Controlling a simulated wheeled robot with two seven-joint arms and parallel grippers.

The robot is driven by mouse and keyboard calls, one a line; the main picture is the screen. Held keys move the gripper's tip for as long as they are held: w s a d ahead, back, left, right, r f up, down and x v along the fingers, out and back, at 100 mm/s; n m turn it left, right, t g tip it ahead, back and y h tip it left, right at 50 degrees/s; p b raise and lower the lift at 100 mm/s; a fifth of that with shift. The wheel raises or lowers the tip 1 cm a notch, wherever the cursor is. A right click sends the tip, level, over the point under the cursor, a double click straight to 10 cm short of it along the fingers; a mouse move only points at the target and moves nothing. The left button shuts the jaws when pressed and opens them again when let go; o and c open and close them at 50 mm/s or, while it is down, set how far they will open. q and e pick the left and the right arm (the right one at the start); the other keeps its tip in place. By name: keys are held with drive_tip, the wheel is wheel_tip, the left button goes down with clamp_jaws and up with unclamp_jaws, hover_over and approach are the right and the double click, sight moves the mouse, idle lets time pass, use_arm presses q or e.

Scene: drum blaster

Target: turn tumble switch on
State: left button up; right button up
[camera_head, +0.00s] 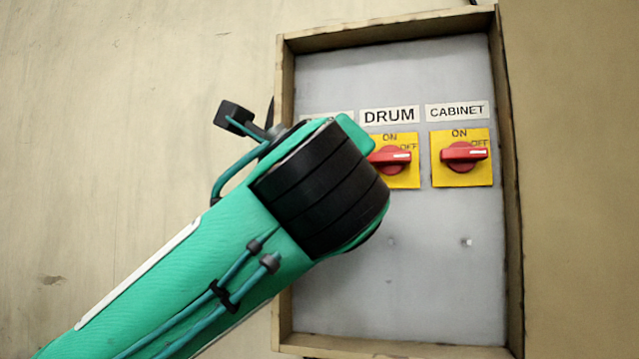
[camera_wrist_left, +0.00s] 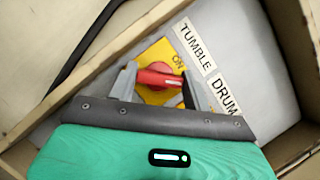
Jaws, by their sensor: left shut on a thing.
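The tumble switch (camera_wrist_left: 159,79) is a red rotary handle on a yellow plate (camera_wrist_left: 158,54) under a "TUMBLE" label (camera_wrist_left: 194,48) in the left wrist view. My left gripper (camera_wrist_left: 160,80) has its two grey fingers at either end of the red handle and is shut on it. My right gripper is in neither view.
The grey panel (camera_head: 400,290) sits in a wooden frame (camera_head: 510,200) on a beige wall. Beside the tumble switch are the drum switch (camera_head: 391,157) and the cabinet switch (camera_head: 464,154), both red on yellow plates with ON and OFF marks.

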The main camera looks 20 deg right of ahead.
use_arm(q)
drive_tip(key=n+g+y+b, duration=0.1)
drive_tip(key=n, duration=0.2)
drive_tip(key=n+y+b, duration=0.1)
drive_tip(key=n, duration=0.2)
drive_tip(key=n+g+b, duration=0.1)
drive_tip(key=n, duration=0.2)
drive_tip(key=shift+d+n+g+y, duration=0.1)
drive_tip(key=shift+n+g+y, duration=0.2)
drive_tip(key=shift+y, duration=0.1)
drive_tip(key=o, duration=0.7)
drive_tip(key=shift+w, duration=0.1)
